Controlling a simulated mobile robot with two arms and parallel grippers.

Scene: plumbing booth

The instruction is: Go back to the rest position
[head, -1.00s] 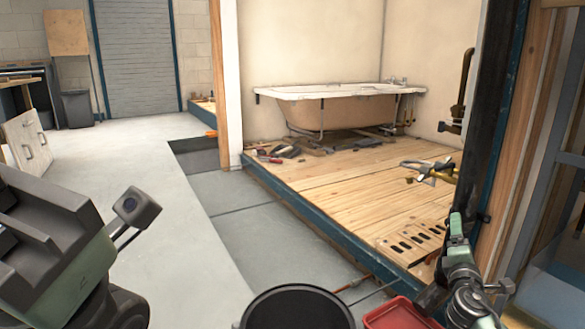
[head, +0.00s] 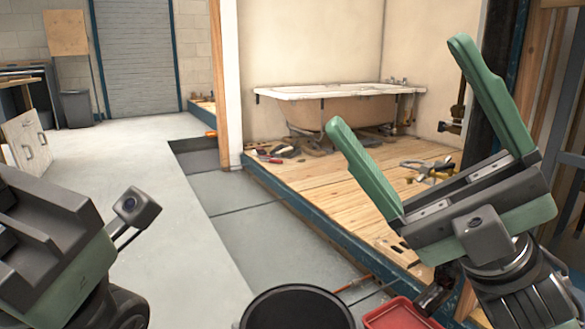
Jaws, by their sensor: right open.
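My right gripper (head: 395,82) is raised at the right of the head view. Its two green fingers are spread wide, with nothing between them. It stands in front of the wooden platform and hides part of it. My left arm comes in at the lower left; its gripper's fingers do not show.
A bathtub (head: 300,96) stands at the back of the wooden platform (head: 310,180), with several tools (head: 280,152) before it. A red tray (head: 398,315) and a black bucket (head: 297,308) are at the bottom.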

